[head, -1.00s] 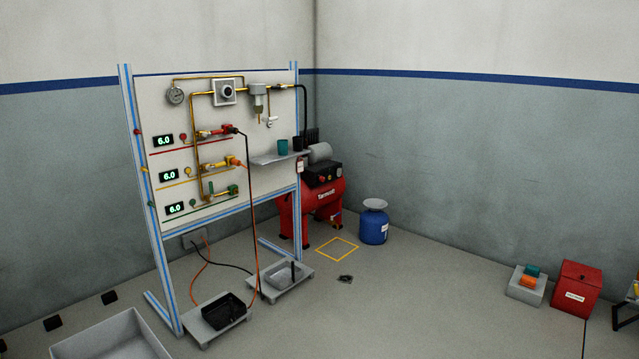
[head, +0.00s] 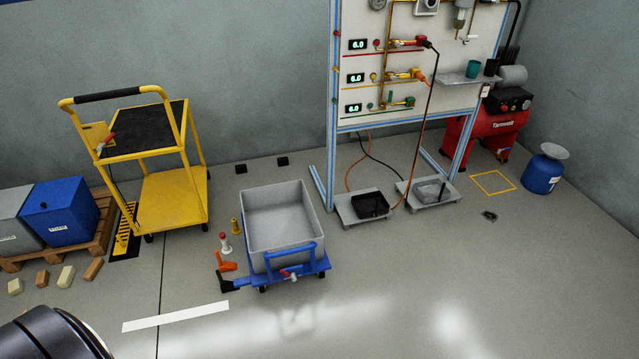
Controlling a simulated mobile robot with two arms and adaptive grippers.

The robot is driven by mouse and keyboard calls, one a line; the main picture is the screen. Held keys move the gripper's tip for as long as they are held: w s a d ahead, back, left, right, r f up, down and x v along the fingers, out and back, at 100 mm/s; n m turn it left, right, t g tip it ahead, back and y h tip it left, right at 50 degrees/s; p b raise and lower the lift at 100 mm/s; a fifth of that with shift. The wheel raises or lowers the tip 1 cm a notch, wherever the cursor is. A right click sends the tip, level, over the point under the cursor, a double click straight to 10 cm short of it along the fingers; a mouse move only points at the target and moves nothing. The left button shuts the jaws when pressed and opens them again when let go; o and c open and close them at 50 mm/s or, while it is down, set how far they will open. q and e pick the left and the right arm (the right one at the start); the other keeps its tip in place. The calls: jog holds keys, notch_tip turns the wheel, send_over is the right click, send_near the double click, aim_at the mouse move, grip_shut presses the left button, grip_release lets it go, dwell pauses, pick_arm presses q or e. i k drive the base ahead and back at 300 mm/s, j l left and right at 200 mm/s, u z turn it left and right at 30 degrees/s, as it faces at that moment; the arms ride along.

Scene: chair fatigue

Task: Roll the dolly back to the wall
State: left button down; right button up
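A low blue dolly (head: 318,266) on dark casters stands on the open floor in the middle of the head view. A large grey bin (head: 283,255) sits on it, and its inside looks empty. A blue handle bar (head: 290,252) with a small red-and-white lever rises at the dolly's near side. The grey wall (head: 262,85) is behind it, with a strip of floor between. A dark rounded part of my own body shows at the lower left corner. Neither gripper is in view.
A yellow cart (head: 172,200) stands left of the dolly. Two black blocks (head: 240,169) sit near the wall. The panel stand with trays (head: 352,218) is at the right. The near floor is mostly clear.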

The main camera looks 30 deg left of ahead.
aim_at(282, 230)
jog(key=u, duration=1.05)
